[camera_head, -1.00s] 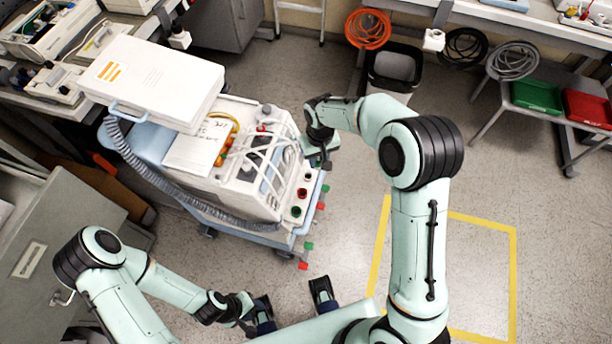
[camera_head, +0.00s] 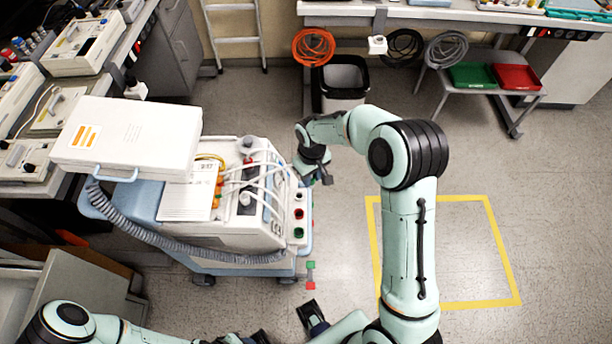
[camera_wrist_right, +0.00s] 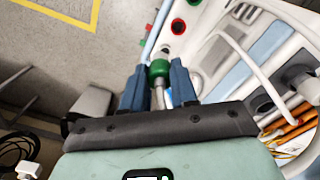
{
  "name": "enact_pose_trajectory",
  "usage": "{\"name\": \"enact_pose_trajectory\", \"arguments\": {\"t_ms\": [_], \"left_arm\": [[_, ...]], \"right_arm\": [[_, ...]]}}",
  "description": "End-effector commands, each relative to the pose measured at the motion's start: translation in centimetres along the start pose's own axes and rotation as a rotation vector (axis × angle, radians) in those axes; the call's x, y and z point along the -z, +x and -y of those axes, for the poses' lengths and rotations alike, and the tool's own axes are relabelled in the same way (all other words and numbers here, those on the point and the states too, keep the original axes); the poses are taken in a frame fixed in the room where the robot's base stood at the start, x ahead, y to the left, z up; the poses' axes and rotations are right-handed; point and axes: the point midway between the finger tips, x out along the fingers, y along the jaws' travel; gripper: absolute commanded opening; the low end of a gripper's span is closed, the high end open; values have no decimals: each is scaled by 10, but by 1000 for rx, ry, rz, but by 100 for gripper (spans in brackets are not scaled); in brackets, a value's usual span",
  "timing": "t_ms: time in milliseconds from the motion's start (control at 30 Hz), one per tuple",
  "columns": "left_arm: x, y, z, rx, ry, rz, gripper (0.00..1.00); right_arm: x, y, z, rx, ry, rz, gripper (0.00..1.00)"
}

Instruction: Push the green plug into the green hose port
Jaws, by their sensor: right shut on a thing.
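The pump cart has a column of ports on its right side. The green hose port (camera_head: 298,232) is the lowest, below the red port (camera_head: 299,213); in the right wrist view it shows only partly at the top edge (camera_wrist_right: 193,3). My right gripper (camera_head: 318,174) is beside the cart's upper right corner, above the ports in the picture. The right wrist view shows its blue fingers (camera_wrist_right: 158,84) shut on the green plug (camera_wrist_right: 159,68), which is apart from the green port. My left gripper (camera_head: 286,326) is at the bottom edge, fingers spread, partly cut off, apparently empty.
The white pump cart (camera_head: 245,232) carries a grey corrugated hose (camera_head: 180,240) and a white box (camera_head: 130,135). A small green and red piece (camera_head: 310,275) shows beside its lower right corner. A black bin (camera_head: 342,80) stands behind. The yellow-marked floor (camera_head: 450,250) at right is clear.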

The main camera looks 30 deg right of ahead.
Motion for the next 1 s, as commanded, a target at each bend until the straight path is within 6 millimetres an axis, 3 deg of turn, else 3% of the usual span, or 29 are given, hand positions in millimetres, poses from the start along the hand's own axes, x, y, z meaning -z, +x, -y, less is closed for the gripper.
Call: {"name": "enact_pose_trajectory", "arguments": {"t_ms": [867, 1000], "left_arm": [[-3, 32, 12, 4, -4, 11, 43], [1, 44, 16, 2, -3, 2, 43]], "right_arm": [[-49, 1, 84, 1, -4, 0, 0], [-50, 20, 84, 0, 0, 2, 0]]}}
